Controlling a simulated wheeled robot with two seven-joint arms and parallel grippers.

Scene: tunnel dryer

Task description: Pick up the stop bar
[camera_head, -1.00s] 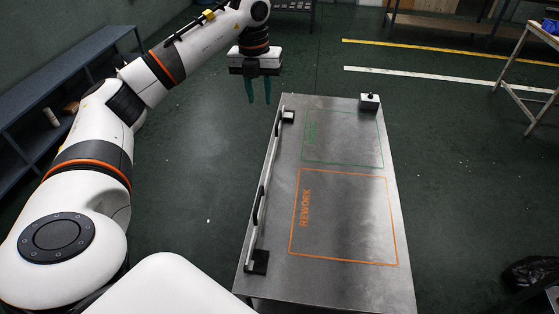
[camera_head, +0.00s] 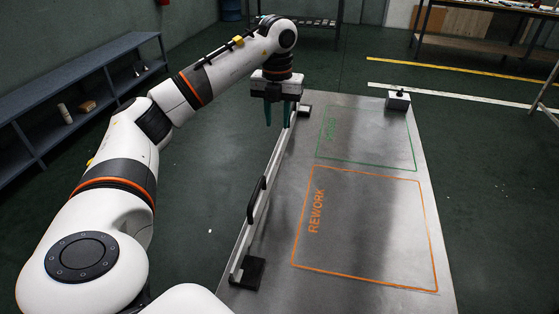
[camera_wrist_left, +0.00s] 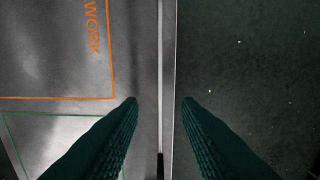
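The stop bar (camera_head: 246,240) is a long, thin, pale bar along the left edge of the metal table (camera_head: 345,283), with dark feet at its ends. One black handle (camera_head: 257,200) shows midway along it. My left gripper (camera_head: 278,114) is open and empty, pointing down near the bar's far end and hiding part of it. In the left wrist view the bar (camera_wrist_left: 167,60) runs between the two spread green fingers (camera_wrist_left: 158,103), and a dark handle (camera_wrist_left: 160,166) shows at the bottom. The height above the bar is unclear. My right gripper is not in view.
The tabletop has an orange REWORK outline (camera_head: 365,279) and a green outline (camera_head: 370,168). A small block with a dark knob (camera_head: 398,100) sits at the far right corner. A shelf (camera_head: 90,70) stands at the left.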

